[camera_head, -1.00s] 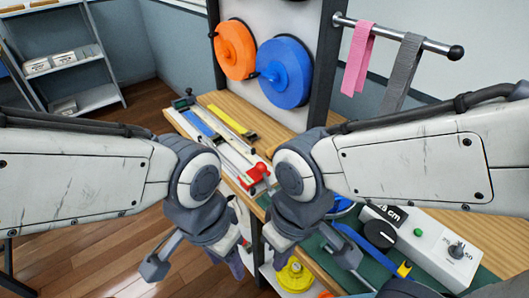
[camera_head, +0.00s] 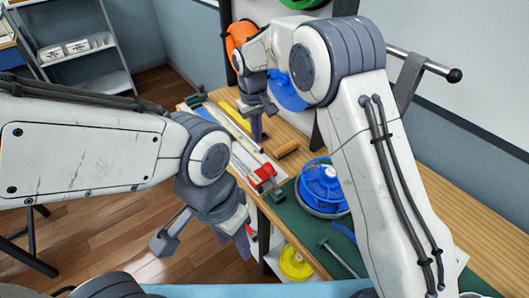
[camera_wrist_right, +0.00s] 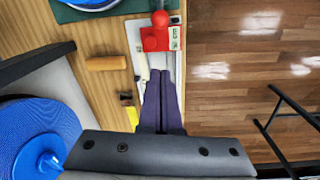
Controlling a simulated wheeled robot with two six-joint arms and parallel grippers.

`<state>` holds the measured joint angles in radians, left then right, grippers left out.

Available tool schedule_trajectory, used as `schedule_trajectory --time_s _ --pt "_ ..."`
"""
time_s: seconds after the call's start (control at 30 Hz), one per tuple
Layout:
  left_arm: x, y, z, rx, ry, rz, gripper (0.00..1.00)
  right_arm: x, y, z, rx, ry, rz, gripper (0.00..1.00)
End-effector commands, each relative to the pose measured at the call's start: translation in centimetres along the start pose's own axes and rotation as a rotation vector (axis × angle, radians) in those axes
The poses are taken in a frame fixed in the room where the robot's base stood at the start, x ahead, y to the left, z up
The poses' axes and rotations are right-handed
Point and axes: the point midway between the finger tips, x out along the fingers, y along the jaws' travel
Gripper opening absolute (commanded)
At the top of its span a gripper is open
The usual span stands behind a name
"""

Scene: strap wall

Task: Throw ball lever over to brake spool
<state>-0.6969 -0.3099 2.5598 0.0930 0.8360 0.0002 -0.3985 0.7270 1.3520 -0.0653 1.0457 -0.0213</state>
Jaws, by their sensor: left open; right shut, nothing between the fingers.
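A red fitting with a ball-topped lever (camera_head: 263,176) sits on the pale rail along the bench edge. The wrist view shows its red ball (camera_wrist_right: 160,18) beside a red dome and block (camera_wrist_right: 168,40). My right gripper (camera_head: 257,135) points down over the rail, behind the fitting in the head view. Its purple fingers (camera_wrist_right: 162,78) are together and empty, apart from the red block. My left gripper (camera_head: 240,240) is open in front of the bench edge, touching nothing visible. A blue spool (camera_head: 290,92) hangs on the upright panel, partly hidden by my right arm.
An orange spool (camera_head: 240,36) hangs beside it. A blue reel (camera_head: 322,183) stands on the green mat (camera_head: 293,212). A wooden cylinder (camera_wrist_right: 106,63) lies near the rail. A yellow reel (camera_head: 295,262) is below the bench. A grey strap (camera_head: 408,78) hangs from a bar.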

Motion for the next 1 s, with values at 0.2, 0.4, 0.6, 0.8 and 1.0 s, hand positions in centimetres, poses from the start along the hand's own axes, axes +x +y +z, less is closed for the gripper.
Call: schedule_trajectory --time_s 0.2,0.4,0.6,0.8,1.0 --pt "-0.2 0.0 0.0 0.0 0.0 0.0 0.5 0.5 0.6 -0.8 0.006 -0.001 0.005 0.0" --pt "-0.2 0.0 0.0 0.0 0.0 0.0 0.5 0.5 0.6 -0.8 0.006 0.0 0.005 0.0" --pt "-0.7 0.1 0.0 0.0 0.0 0.0 0.5 1.7 0.6 -0.8 0.006 -0.004 0.004 0.0" --pt "-1.8 0.1 -0.1 -0.001 0.0 0.0 0.5 5.5 0.6 -0.6 0.006 -0.007 0.004 0.0" --pt "-3.2 0.2 -0.2 -0.001 0.0 0.0 0.5 9.8 0.7 -0.6 0.006 -0.006 0.004 0.0"
